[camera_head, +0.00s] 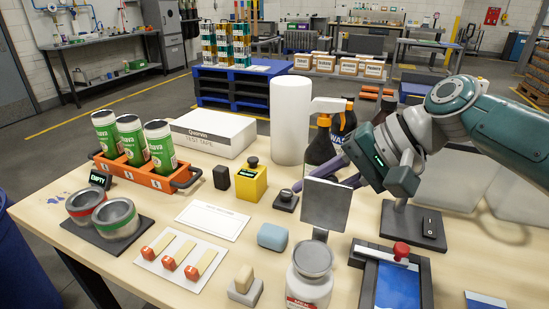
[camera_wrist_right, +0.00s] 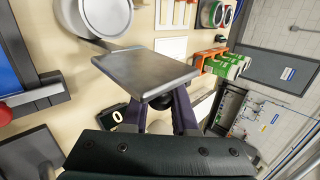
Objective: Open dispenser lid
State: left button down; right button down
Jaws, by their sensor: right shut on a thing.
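The dispenser (camera_head: 311,289) is a white bottle with a round grey top, at the front centre of the table. Its square grey lid (camera_head: 326,203) stands steeply raised behind the round top. In the right wrist view the lid (camera_wrist_right: 146,70) reaches across the middle, with the round top (camera_wrist_right: 106,14) above it. My right gripper (camera_head: 335,172) comes from the right, its purple fingers behind the lid's upper part. It is shut on the lid, but the lid hides the fingertips and the exact contact. My left gripper is not in view.
Spray bottles (camera_head: 322,145) and a white cylinder (camera_head: 290,120) stand behind the lid. A blue screen-like fixture with a red knob (camera_head: 401,250) is to the right. Green cans (camera_head: 132,140) stand in an orange rack at left.

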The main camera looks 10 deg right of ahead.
aim_at(336, 178)
jog(key=c, duration=0.7)
grip_release()
jog(key=shift+d+r, duration=0.15)
jog(key=shift+r, duration=0.1)
jog(key=p+v, duration=0.1)
jog(key=v, duration=0.8)
jog(key=shift+s+d+r, duration=0.1)
jog(key=shift+s, duration=0.1)
